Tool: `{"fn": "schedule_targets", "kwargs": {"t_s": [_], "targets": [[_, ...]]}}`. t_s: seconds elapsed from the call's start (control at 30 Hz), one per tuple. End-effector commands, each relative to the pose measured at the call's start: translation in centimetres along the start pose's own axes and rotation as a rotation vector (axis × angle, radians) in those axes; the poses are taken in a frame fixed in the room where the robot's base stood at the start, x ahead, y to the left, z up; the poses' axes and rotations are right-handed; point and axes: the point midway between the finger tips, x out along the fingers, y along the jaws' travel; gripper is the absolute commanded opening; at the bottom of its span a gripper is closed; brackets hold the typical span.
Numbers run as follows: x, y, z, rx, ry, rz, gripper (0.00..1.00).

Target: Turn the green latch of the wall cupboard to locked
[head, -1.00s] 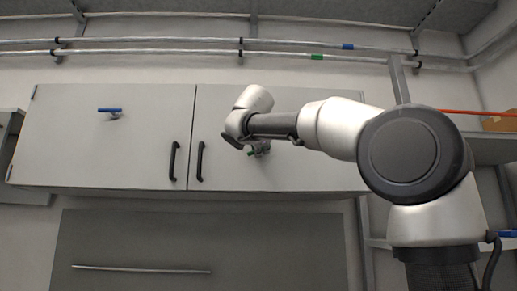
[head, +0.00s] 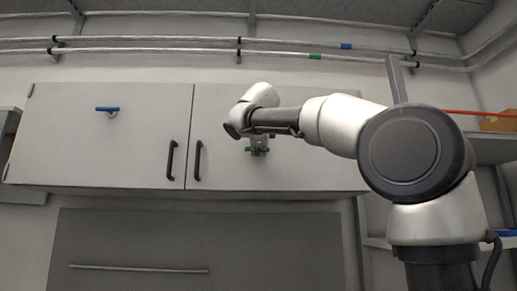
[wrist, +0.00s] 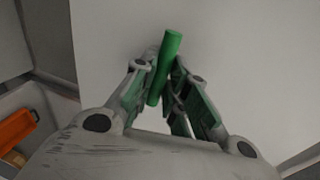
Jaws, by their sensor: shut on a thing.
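The wall cupboard (head: 310,160) has two grey doors with dark vertical handles. The green latch (head: 247,149) is on the right door, partly hidden by my gripper. In the wrist view the green latch (wrist: 170,58) is a green bar, tilted a little in that picture, lying between the fingers. My gripper (wrist: 158,88) is shut on it, and its fingers press on the bar from both sides. In the head view my gripper (head: 259,146) is in front of the right door, below my wrist.
A blue latch (head: 107,109) sits level on the left door. Pipes (head: 180,52) run along the wall above the cupboard. A grey panel with a long bar (head: 140,269) is below. Shelves stand at the right, and an orange thing (wrist: 15,130) shows at the left of the wrist view.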

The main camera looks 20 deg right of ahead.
Motion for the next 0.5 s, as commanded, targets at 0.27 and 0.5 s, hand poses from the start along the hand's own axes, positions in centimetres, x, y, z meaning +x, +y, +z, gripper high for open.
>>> {"fn": "schedule_targets", "kwargs": {"t_s": [0.27, 0.5], "targets": [[0.24, 0.43, 0.04, 0.0, 0.003, 0.01, 0.24], [0.12, 0.22, 0.02, -0.001, 0.002, 0.005, 0.35]]}}
